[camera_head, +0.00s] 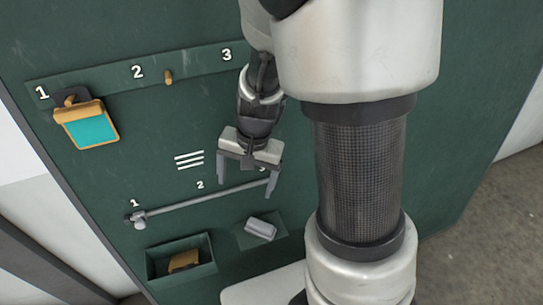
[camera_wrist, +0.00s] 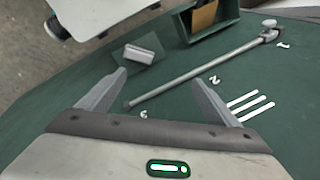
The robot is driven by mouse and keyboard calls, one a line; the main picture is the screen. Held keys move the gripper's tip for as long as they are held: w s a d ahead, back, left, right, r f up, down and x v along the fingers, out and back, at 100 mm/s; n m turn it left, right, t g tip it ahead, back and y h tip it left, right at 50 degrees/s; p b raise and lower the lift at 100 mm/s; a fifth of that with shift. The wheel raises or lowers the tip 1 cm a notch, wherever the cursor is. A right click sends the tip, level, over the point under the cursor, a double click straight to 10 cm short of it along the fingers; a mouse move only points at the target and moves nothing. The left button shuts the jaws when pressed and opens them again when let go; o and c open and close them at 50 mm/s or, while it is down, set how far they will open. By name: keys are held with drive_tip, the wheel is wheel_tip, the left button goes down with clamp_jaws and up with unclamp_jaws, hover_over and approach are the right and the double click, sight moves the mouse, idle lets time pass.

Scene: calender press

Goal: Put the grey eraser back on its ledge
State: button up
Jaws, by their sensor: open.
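The grey eraser (camera_head: 261,228) lies on a small dark green ledge (camera_head: 279,240) low on the green panel. It sits askew to the ledge's edges in the head view. In the wrist view the eraser (camera_wrist: 140,54) shows on the ledge (camera_wrist: 130,69), beyond my left finger. My gripper (camera_head: 247,186) is open and empty, in front of the panel and above the eraser in the head picture. In the wrist view the gap between my fingers (camera_wrist: 159,77) frames the rail and bare panel. The eraser is apart from both fingers.
A grey rail (camera_head: 195,201) with a knob at label 1 runs behind my fingers. An open green box (camera_head: 160,267) holding a brown block (camera_head: 184,261) is left of the ledge. Higher up, a wood-and-teal piece (camera_head: 90,128) hangs at 1; peg 2 (camera_head: 168,77) is bare.

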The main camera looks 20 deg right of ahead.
drive_tip(key=s+d+r+n+t, duration=0.1)
drive_tip(key=s+r, duration=0.4)
drive_tip(key=r, duration=0.5)
drive_tip(key=s+d+r+n+t+h, duration=0.1)
drive_tip(key=s+r+n, duration=0.4)
drive_tip(key=r, duration=0.5)
drive_tip(key=shift+s+d+r+n+t+h, duration=0.4)
drive_tip(key=shift+s+t, duration=0.4)
drive_tip(key=shift+t, duration=0.4)
drive_tip(key=shift+d, duration=0.1)
drive_tip(key=shift+r+p, duration=0.7)
drive_tip(key=shift+r, duration=0.05)
